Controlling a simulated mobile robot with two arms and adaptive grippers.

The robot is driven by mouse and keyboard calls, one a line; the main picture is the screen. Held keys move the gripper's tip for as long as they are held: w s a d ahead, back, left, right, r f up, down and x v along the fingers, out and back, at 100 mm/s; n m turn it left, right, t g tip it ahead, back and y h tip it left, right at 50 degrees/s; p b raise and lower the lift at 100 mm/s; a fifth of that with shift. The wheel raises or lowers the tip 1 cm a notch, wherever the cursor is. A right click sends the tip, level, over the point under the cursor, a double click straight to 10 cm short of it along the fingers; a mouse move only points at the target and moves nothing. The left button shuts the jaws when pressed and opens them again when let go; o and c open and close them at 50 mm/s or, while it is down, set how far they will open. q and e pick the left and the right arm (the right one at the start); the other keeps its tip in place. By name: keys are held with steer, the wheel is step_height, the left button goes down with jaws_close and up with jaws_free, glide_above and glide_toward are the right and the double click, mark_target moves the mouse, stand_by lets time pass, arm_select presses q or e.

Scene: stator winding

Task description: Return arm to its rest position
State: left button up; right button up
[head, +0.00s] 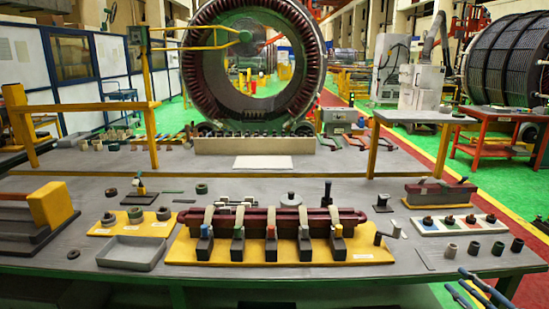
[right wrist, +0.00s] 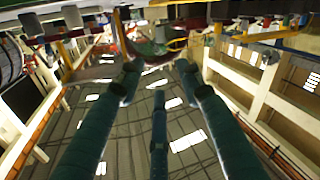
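My right gripper (head: 457,279) shows at the lower right corner of the head view, in front of the table's front edge. Its dark teal fingers point up and to the left. In the right wrist view the gripper (right wrist: 157,76) has its fingers spread apart, with nothing between them. It is apart from the parts on the table. My left gripper and arm do not show in either view.
The grey table (head: 130,185) carries a dark red bar on a yellow base (head: 280,252) with several clamps. A grey tray (head: 132,253) lies at left. A white strip with coloured knobs (head: 452,225) and small cylinders (head: 474,248) lie near the right gripper.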

steer(key=s+d+f+m+g+h, duration=0.1)
steer(key=s+d+f+m+h, duration=0.15)
steer(key=f, duration=0.75)
steer(key=s+d+f+m+g+h, duration=0.1)
steer(key=s+f+m+g+h, duration=0.2)
steer(key=f, duration=0.8)
steer(key=s+a+f+g+h, duration=0.1)
steer(key=s+a+f+g, duration=0.1)
steer(key=s+f, duration=0.65)
steer(key=s+a+f+g, duration=0.1)
steer(key=s+a+f, duration=0.3)
steer(key=f, duration=0.8)
steer(key=s+a+f+g, duration=0.3)
steer(key=s+a+f, duration=0.2)
steer(key=s+f, duration=0.3)
steer(key=s+a+f+g, duration=0.2)
steer(key=s+a+f, duration=0.35)
steer(key=s, duration=0.55)
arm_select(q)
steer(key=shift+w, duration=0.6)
arm_select(e)
steer(key=s+a+f+g, duration=0.2)
steer(key=s+a+f, duration=0.1)
steer(key=s+a, duration=0.3)
steer(key=s+a+f+g+y, duration=0.1)
steer(key=s+a, duration=0.4)
steer(key=s, duration=0.5)
steer(key=shift+a+f+g, duration=0.35)
steer(key=shift+f+g, duration=0.35)
steer(key=shift+f, duration=0.25)
